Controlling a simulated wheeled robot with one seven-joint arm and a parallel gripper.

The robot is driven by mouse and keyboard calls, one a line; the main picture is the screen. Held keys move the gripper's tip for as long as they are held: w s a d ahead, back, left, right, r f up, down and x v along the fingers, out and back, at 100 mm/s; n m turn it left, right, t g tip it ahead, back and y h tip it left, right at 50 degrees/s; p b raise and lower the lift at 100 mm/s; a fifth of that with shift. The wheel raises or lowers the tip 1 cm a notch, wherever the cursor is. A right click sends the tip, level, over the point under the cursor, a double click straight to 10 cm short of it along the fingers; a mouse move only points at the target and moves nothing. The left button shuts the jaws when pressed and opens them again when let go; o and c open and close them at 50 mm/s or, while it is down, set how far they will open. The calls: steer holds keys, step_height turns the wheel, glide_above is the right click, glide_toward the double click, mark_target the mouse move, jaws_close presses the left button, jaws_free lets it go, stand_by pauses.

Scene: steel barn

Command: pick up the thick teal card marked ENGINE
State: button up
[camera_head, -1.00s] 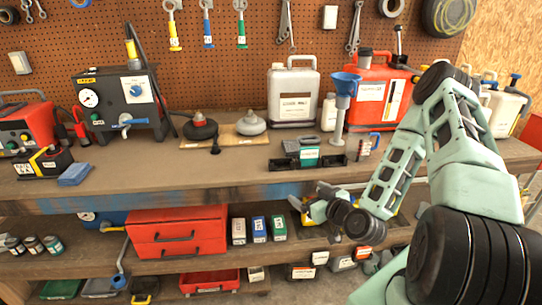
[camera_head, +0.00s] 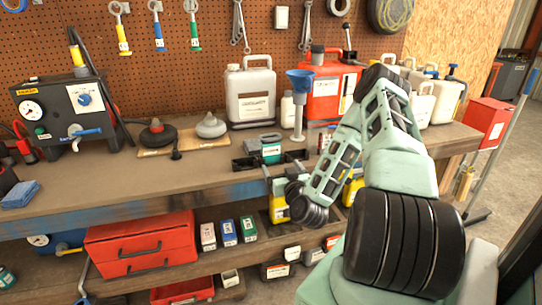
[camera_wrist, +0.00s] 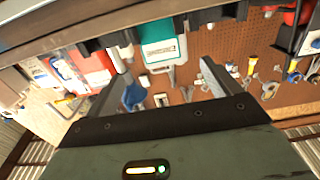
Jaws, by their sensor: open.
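The teal card (camera_head: 271,153) has a white label and stands in a black holder (camera_head: 246,163) near the bench's front edge. Its lettering is too small to read in the head view. In the wrist view, the scene is upside down and the teal card (camera_wrist: 160,52) hangs from the top, its label facing me. My gripper (camera_wrist: 163,74) is open, with one finger on each side of the card in the picture. The fingers look short of the card, and nothing is between them.
A blue funnel (camera_head: 299,82), white jug (camera_head: 250,93) and red can (camera_head: 325,95) stand behind the holder. A grey disc-shaped part (camera_head: 210,126) lies to its left. Below, the lower shelf carries a red toolbox (camera_head: 142,247) and small boxes. The bench front left of the holder is clear.

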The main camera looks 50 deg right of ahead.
mark_target(272, 153)
steer(key=p+x, duration=0.2)
steer(key=x, duration=0.7)
steer(key=shift+w+f, duration=0.2)
steer(key=c, duration=1.1)
